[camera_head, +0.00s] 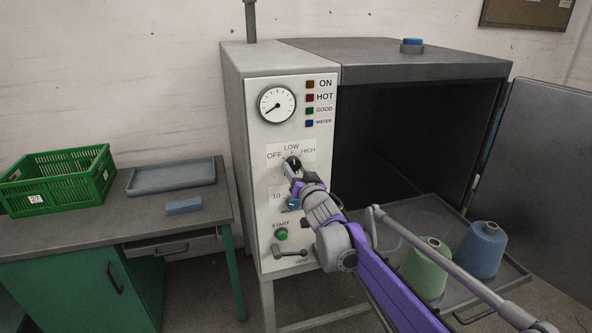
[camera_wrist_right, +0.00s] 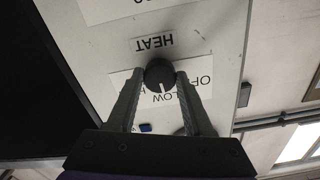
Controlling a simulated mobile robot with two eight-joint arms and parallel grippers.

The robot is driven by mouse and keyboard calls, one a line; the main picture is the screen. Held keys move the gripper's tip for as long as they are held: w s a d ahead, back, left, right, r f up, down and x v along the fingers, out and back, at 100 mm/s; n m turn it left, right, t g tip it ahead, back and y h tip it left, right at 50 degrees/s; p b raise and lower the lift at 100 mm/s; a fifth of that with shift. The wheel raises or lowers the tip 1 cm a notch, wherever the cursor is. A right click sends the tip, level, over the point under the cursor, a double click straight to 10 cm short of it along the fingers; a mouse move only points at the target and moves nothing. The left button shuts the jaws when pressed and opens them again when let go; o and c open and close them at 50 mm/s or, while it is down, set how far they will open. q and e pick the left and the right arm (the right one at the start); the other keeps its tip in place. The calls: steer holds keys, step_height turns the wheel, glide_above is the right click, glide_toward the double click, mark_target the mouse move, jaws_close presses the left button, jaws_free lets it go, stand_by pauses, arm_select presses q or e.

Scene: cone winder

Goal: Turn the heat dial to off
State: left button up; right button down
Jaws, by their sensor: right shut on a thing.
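The heat dial (camera_head: 293,162) is a round black knob on the white control panel, with OFF to its left, LOW above and HIGH to its right. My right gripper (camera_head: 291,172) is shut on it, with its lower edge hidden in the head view. In the right wrist view, the panel appears upside down and the dial (camera_wrist_right: 159,73) sits between the two finger tips (camera_wrist_right: 160,78). Its white pointer line is towards the LOW label. My left gripper is in neither view.
Below the dial are a blue knob (camera_head: 293,204), a green START button (camera_head: 281,235) and a grey vent lever (camera_head: 289,252). The open oven door (camera_head: 540,180) is at the right. Green and blue cones (camera_head: 427,270) stand on a pulled-out tray. A green crate (camera_head: 58,180) is on the left bench.

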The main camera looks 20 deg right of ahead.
steer(key=n+p, duration=0.1)
steer(key=n, duration=0.5)
steer(key=n+p, duration=0.1)
steer(key=n, duration=0.3)
steer(key=shift+d+n, duration=0.15)
steer(key=shift+n, duration=0.25)
steer(key=shift+n+p, duration=0.3)
steer(key=shift+c, duration=1.5)
jaws_free()
steer(key=shift+s, duration=0.1)
steer(key=s+b, duration=0.1)
steer(key=s, duration=0.9)
steer(key=shift+s+d+b, duration=0.2)
steer(key=shift+s+b, duration=0.15)
